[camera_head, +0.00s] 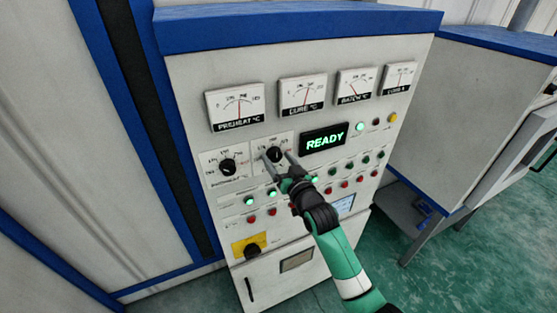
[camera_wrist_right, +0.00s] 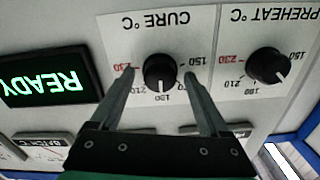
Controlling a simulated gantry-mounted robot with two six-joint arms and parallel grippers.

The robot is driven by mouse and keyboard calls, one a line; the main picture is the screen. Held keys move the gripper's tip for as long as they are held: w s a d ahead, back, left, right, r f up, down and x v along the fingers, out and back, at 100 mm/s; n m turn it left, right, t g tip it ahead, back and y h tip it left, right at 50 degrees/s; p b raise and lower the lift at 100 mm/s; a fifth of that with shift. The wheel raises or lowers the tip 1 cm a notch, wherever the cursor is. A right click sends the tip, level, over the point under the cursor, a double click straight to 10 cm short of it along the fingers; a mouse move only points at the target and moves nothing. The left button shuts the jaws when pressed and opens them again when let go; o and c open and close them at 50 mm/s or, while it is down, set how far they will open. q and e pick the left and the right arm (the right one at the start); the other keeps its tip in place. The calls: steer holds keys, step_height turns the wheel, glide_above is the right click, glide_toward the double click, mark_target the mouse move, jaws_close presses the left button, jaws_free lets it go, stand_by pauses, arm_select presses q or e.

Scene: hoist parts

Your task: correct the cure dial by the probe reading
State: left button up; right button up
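The cure dial (camera_head: 275,154) is a black round knob on a white scale plate, under the cure meter (camera_head: 303,92). In the right wrist view the cure dial (camera_wrist_right: 160,72) appears upside down, its white mark pointing roughly down toward the middle of the scale. My right gripper (camera_head: 278,158) is open, with its fingers on either side of the knob. In the right wrist view the gripper (camera_wrist_right: 158,73) shows gaps between fingers and knob. The batch meter (camera_head: 357,86) has its needle left of upright. My left gripper is not in view.
The preheat dial (camera_head: 228,166) sits left of the cure dial. A green READY display (camera_head: 324,140) is to its right. Rows of lamps and buttons and a yellow-plated switch (camera_head: 250,247) lie below. A grey and blue cabinet (camera_head: 465,110) stands at right.

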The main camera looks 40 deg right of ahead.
jaws_close()
steer(key=shift+m, duration=0.3)
steer(key=m+b, duration=0.2)
steer(key=m, duration=0.1)
steer(key=shift+f+m, duration=0.1)
steer(key=shift+m, duration=0.2)
steer(key=m+b, duration=0.1)
steer(key=m, duration=0.4)
steer(key=shift+b, duration=0.3)
steer(key=shift+m, duration=0.3)
steer(key=shift+o, duration=0.6)
jaws_free()
